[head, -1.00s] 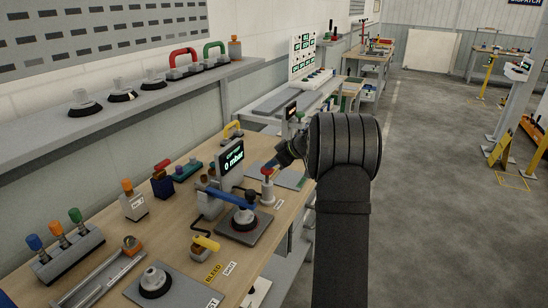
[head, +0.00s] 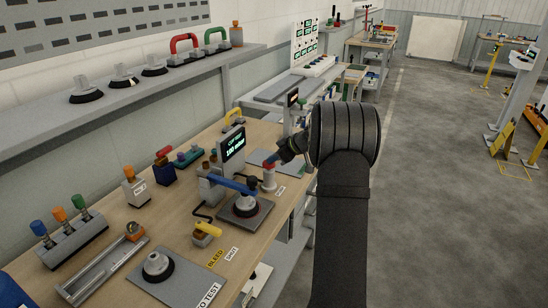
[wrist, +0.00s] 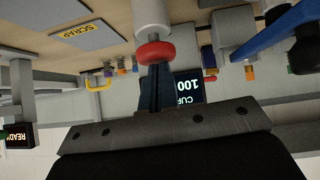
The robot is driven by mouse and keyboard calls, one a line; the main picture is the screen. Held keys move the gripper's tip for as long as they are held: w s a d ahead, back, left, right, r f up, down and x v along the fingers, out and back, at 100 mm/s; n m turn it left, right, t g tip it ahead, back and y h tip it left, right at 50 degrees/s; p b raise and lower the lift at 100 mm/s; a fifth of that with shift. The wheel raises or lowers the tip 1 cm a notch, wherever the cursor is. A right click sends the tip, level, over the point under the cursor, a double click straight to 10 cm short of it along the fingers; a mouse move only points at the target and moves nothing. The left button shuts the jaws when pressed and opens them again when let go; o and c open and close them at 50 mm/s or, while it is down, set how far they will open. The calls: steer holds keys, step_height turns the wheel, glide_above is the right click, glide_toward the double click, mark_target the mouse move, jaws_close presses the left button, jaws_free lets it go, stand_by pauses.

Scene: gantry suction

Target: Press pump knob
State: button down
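The pump has a red knob (head: 269,163) on top of a white cylinder (head: 269,181), standing on the bench right of the gauge. In the wrist view, which is upside down, the red knob (wrist: 155,53) sits close against the white cylinder (wrist: 152,16). My gripper (head: 279,157) is at the knob's top, and its dark fingers (wrist: 155,68) are together and appear to touch the knob. Nothing is held between them. The gauge display (head: 232,145) reads about 100 mbar; part of it shows behind the fingers in the wrist view.
A blue lever (head: 232,185) and a suction cup on a plate (head: 262,221) are left of the pump. A yellow bleed handle (head: 207,229) and a test plate (head: 195,288) are nearer. A shelf (head: 200,65) runs along the wall.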

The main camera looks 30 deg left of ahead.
steer(key=a+r+v, duration=0.2)
steer(key=v, duration=1)
steer(key=shift+d+r, duration=0.35)
steer(key=r, duration=0.3)
steer(key=shift+s+a+r, duration=0.1)
steer(key=shift+a+r, duration=0.1)
steer(key=shift+r, duration=0.05)
steer(key=shift+a+f, duration=0.1)
